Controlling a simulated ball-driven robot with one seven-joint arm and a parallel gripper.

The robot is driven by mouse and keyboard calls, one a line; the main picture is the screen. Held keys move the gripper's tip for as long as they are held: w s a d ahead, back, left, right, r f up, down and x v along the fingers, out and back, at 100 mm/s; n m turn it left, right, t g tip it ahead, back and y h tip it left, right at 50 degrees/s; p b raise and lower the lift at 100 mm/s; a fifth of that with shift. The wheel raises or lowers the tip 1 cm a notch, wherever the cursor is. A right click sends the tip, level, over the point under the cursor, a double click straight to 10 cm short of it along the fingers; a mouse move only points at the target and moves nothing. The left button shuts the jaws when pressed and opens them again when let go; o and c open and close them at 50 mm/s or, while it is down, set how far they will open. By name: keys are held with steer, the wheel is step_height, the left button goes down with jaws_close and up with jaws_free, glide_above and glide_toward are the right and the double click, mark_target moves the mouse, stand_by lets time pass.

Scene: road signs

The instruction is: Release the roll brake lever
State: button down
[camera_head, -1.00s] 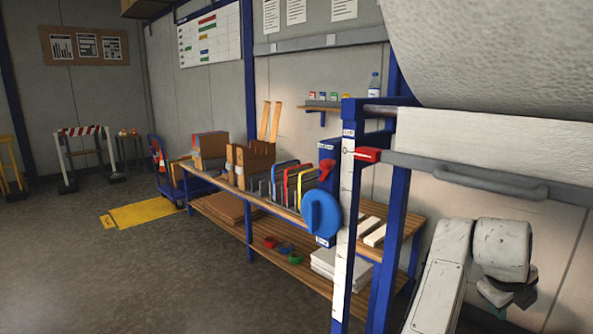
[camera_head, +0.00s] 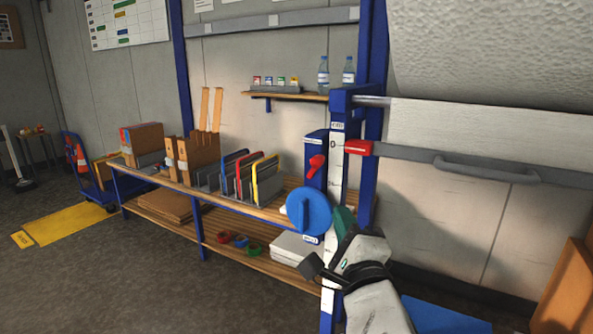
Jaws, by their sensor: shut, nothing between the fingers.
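A red lever (camera_head: 316,166) sticks out from the upper front of a blue box (camera_head: 315,147) on the post at the end of the workbench. A round blue wheel (camera_head: 308,211) is mounted below it on the same box. My gripper (camera_head: 342,219) is low in front of the white scale post (camera_head: 336,180), to the right of the wheel and below the lever. It appears apart from both. Its dark green tip is small and partly hidden by my white wrist, and I see nothing held in it.
The large white roll (camera_head: 490,50) fills the upper right. Below it are a grey bar with a handle (camera_head: 485,168) and a red block (camera_head: 359,148). The workbench (camera_head: 275,214) holds dividers and boxes. A brown board (camera_head: 565,290) stands at lower right.

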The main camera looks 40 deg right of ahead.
steer(key=shift+w+a+r+y, duration=0.1)
steer(key=shift+a+y, duration=0.2)
steer(key=shift+a, duration=0.35)
steer(key=p, duration=0.6)
glide_toward(318, 165)
steer(key=x, duration=0.5)
steer(key=shift+w+d, duration=0.1)
steer(key=shift+x, duration=0.8)
